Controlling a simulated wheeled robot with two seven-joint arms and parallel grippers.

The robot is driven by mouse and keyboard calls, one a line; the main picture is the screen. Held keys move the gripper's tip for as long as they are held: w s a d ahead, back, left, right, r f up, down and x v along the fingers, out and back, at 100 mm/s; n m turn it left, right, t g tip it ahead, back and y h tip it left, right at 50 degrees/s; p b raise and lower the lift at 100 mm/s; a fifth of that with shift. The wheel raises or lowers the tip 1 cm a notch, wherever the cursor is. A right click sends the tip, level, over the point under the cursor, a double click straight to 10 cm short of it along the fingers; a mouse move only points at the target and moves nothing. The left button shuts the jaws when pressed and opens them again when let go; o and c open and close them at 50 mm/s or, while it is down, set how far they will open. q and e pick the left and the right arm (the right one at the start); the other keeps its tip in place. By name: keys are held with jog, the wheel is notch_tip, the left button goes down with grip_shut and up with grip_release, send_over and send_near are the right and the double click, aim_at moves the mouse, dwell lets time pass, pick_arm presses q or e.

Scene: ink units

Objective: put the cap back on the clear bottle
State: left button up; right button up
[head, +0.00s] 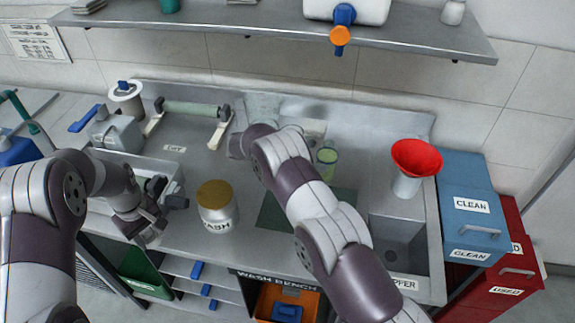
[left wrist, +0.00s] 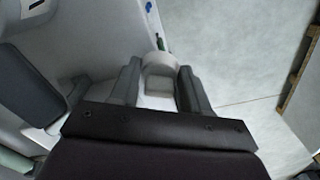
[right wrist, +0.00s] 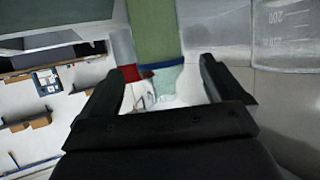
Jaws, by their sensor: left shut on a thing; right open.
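My left gripper (head: 160,193) is shut on a pale grey rounded piece (left wrist: 160,78), seen between its fingers in the left wrist view. I cannot tell for certain that it is the cap. This gripper is left of the white labelled jar. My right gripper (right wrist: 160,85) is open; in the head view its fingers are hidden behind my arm. A pale teal see-through piece (right wrist: 162,83) shows between and beyond its fingers, apparently not held. A clear vessel with graduation marks (right wrist: 285,35) stands to its right. I cannot tell which see-through vessel is the clear bottle.
A white jar with a brown lid (head: 215,208) stands on the bench between my arms. A green-tinted vessel (head: 327,160) and a red funnel (head: 417,158) stand to the right. The sink (head: 395,240) is at the bench's right end. A shelf (head: 270,30) runs above.

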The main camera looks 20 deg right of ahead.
aim_at(318, 156)
pick_arm(q)
jog(key=shift+r, duration=0.1)
jog(key=shift+r+p, duration=0.25)
jog(key=shift+p, duration=0.1)
pick_arm(e)
jog(key=shift+d, duration=0.4)
pick_arm(q)
jog(key=shift+r+p, duration=0.8)
pick_arm(e)
jog(key=x, duration=0.4)
jog(key=shift+a, duration=0.1)
jog(key=shift+d+f, duration=0.25)
jog(key=shift+f, duration=0.05)
jog(key=c, duration=1.5)
jog(key=shift+o, duration=0.2)
jog(key=shift+r, duration=0.1)
pick_arm(q)
jog(key=shift+f, duration=0.1)
pick_arm(e)
jog(key=shift+r, duration=0.1)
